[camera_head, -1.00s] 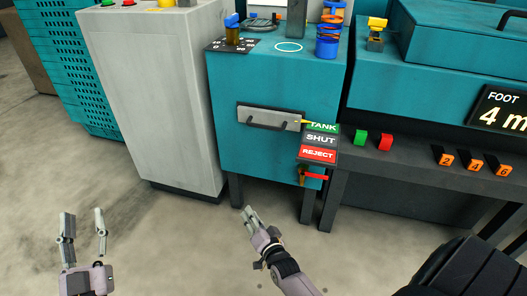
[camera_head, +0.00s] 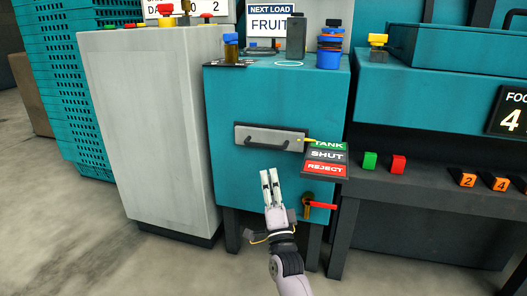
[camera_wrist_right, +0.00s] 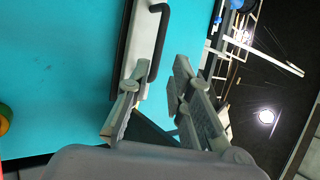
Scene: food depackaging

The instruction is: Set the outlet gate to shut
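The outlet gate is a grey plate (camera_head: 258,136) with a dark bar handle (camera_head: 277,146) on the front of the teal machine. A yellow pointer (camera_head: 311,140) at its right end is level with the green TANK band. The label plate (camera_head: 327,157) reads TANK, SHUT, REJECT from top to bottom. My right gripper (camera_head: 268,175) is below the plate and handle, pointing up at the teal front. Its fingers are apart and empty. In the right wrist view the handle (camera_wrist_right: 163,35) lies just beyond the fingertips (camera_wrist_right: 153,78), not between them. My left gripper is out of view.
A red-handled valve (camera_head: 322,205) sticks out below the label plate, right of my right gripper. A grey cabinet (camera_head: 150,130) stands left. A dark bench (camera_head: 430,190) with green and red buttons stands right. Jars stand on the machine top.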

